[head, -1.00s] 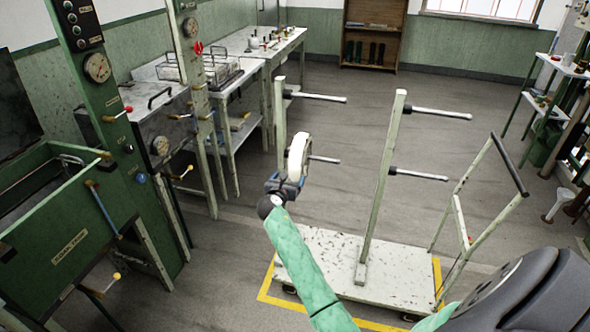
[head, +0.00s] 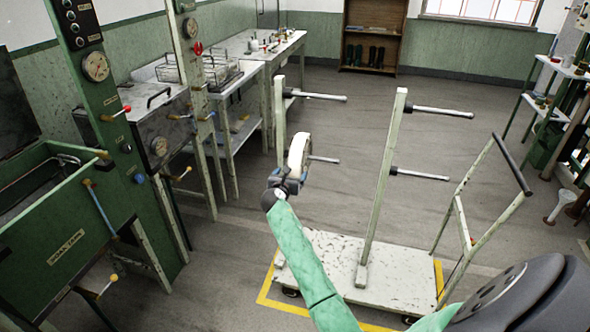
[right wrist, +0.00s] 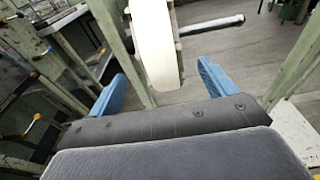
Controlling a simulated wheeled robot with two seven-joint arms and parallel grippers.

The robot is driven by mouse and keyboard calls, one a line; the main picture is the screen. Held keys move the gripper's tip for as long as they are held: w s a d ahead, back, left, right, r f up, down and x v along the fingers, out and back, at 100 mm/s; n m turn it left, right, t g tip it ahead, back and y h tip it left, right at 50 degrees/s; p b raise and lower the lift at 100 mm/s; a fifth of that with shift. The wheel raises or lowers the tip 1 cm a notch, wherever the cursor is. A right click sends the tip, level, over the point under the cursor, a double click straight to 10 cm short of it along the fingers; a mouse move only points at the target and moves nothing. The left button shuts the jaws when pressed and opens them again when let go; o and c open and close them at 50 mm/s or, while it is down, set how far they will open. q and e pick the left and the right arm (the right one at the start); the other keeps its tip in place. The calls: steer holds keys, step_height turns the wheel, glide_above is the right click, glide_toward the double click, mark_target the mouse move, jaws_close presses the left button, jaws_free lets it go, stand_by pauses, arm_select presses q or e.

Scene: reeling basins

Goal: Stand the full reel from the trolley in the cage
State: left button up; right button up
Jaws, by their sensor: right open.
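The full reel (head: 299,153), white and seen nearly edge-on, hangs on the lower left peg of the trolley (head: 390,285). My right gripper (head: 291,183) is open just in front of and below the reel. In the right wrist view the reel (right wrist: 153,45) stands upright beyond and between the two blue fingers (right wrist: 162,72), with clear gaps on both sides. Its far side is hidden. A wire basket (head: 229,74) on the left-hand bench looks like the cage, but I cannot tell for certain. My left gripper is not in view.
The other trolley pegs (head: 444,111) are bare. The trolley's posts (head: 378,200) stand near my right arm. Green basin machines (head: 70,245) with levers and gauges line the left. A cabinet (head: 374,35) stands at the back. The floor behind the trolley is clear.

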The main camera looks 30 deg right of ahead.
mark_target(294, 168)
steer(key=shift+w+d, duration=0.25)
steer(key=shift+d, duration=0.05)
steer(key=shift+w+d, duration=0.25)
steer(key=shift+d, duration=0.1)
steer(key=shift+x, duration=0.8)
steer(key=shift+p+x, duration=0.3)
steer(key=shift+x, duration=0.5)
steer(key=shift+w+d+f, duration=0.25)
steer(key=shift+w+d, duration=0.2)
steer(key=shift+d, duration=0.05)
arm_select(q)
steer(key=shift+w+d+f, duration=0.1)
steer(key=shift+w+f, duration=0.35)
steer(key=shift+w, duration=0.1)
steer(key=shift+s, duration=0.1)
